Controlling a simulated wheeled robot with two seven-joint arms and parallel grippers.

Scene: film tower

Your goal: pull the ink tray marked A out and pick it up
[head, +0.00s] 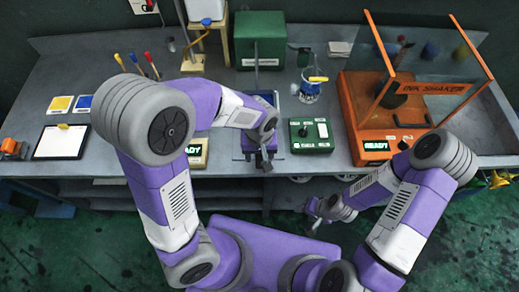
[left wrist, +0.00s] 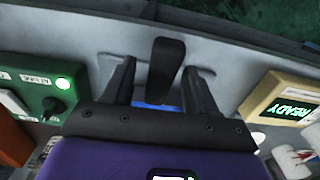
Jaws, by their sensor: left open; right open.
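My left gripper (head: 263,162) is over the front edge of the bench, below the green press-like box. In the left wrist view, its open fingers (left wrist: 160,68) stand on either side of an upright black tab (left wrist: 166,72), with gaps between. A strip of blue (left wrist: 150,106) shows behind the tab, mostly hidden by the gripper. In the head view, a blue tray-like piece (head: 265,98) shows just behind my left wrist. I cannot read a letter A on it. My right gripper (head: 313,214) is open and empty, low in front of the bench.
A green control box (head: 310,134) with a knob stands close right of the left gripper. A READY display (head: 195,153) is on its left. The orange ink shaker (head: 372,120) stands further right, and the green box (head: 259,40) behind. Floor is open in front of the bench.

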